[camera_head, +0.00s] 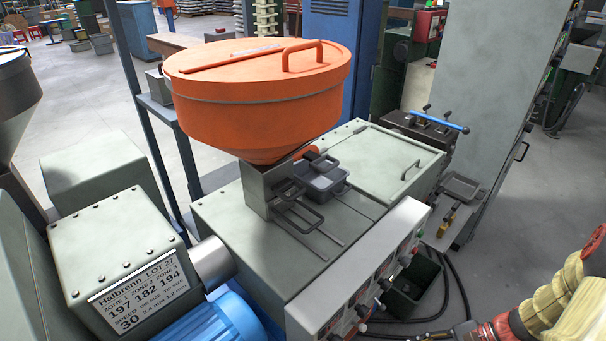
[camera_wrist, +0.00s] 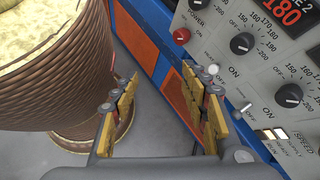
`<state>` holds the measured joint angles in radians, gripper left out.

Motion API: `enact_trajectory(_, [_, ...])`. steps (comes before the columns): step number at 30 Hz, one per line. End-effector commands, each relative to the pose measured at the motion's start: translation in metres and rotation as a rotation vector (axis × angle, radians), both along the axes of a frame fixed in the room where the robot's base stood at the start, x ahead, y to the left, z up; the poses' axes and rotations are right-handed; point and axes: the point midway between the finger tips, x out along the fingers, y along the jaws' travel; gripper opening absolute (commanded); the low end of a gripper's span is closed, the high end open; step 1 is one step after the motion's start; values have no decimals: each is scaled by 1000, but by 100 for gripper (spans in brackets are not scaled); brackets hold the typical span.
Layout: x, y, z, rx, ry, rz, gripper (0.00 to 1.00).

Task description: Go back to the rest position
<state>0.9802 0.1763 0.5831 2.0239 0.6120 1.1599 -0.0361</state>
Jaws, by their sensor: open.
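My gripper (camera_wrist: 160,82) shows in the wrist view with its yellow-padded fingers spread apart and nothing between them. Its right finger is close to the control panel (camera_wrist: 262,62) in the picture; I cannot tell whether they touch. A large copper-coloured spool (camera_wrist: 65,92) with a pale top stands to the left of the left finger, apart from it. In the head view I cannot make out my gripper clearly.
An orange hopper (camera_head: 255,105) sits on a grey-green machine (camera_head: 235,220) with a knobbed front panel (camera_head: 345,285). A dark bin (camera_head: 412,285) and black cables lie by its right side. Red and cream parts at the lower right are unclear. Grey floor (camera_head: 540,190) is open at the right.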

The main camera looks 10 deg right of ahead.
Motion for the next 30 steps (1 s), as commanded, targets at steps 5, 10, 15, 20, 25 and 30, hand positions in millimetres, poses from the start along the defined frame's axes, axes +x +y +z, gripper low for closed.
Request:
enact_trajectory(5, [-9,4,43,-289,-56,293,45])
enact_trajectory(10, [-7,8,86,-546,-153,540,45])
enact_trajectory(15, [0,20,135,-781,-292,752,45])
enact_trajectory(20, [7,44,185,-972,-459,918,45])
enact_trajectory(25, [7,84,236,-1107,-669,1037,45])
enact_trajectory(30, [6,118,272,-1156,-839,1089,45])
